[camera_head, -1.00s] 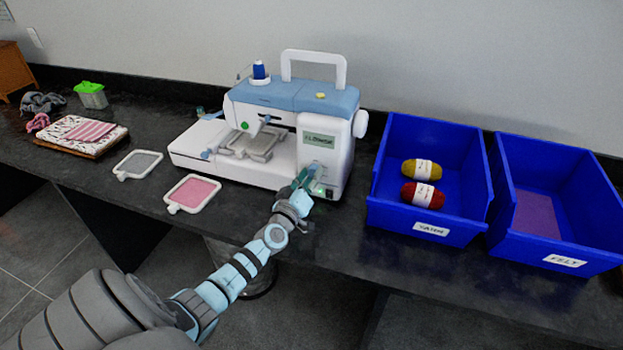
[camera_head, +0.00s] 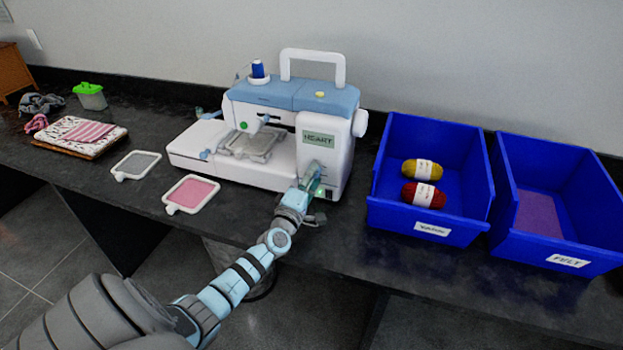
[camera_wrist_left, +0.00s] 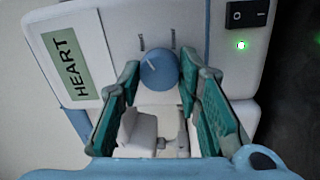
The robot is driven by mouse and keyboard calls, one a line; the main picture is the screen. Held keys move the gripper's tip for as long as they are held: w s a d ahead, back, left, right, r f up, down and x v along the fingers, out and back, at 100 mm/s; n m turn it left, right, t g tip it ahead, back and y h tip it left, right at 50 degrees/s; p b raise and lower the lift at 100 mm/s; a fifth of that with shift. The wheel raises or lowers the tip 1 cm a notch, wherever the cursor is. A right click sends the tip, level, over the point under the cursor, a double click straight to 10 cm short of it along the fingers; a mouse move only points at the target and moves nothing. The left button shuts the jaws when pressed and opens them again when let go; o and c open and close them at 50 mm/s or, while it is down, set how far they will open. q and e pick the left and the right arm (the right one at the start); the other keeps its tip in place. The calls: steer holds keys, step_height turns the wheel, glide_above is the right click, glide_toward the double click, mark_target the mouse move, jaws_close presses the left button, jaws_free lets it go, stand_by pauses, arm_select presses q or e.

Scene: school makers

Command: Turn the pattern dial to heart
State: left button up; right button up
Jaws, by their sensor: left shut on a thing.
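The white and blue sewing machine (camera_head: 285,125) stands on the counter against the wall. Its green display (camera_head: 319,139) reads HEART, and the display also shows in the left wrist view (camera_wrist_left: 68,67). The round blue pattern dial (camera_wrist_left: 159,69) has a pale pointer line and sits on the machine's front, below the display. My left gripper (camera_head: 313,178) is at the lower right of the machine's front. Its green-padded fingers are shut on the dial from both sides. In the head view the gripper hides most of the dial. My right gripper is not in view.
Blue bins of yarn (camera_head: 432,232) and felt (camera_head: 568,262) stand to the right. A pink hoop (camera_head: 193,193) and a grey hoop (camera_head: 136,164) lie left of my arm. A green light (camera_wrist_left: 241,45) glows beside a black switch (camera_wrist_left: 250,13).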

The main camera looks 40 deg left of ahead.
arm_select(q)
steer(key=shift+n, duration=0.3)
steer(key=o, duration=1.1)
steer(key=shift+o, duration=0.2)
steer(key=shift+s, duration=0.1)
steer(key=v, duration=1.1)
steer(key=shift+s+d, duration=0.15)
steer(key=shift+s, duration=0.25)
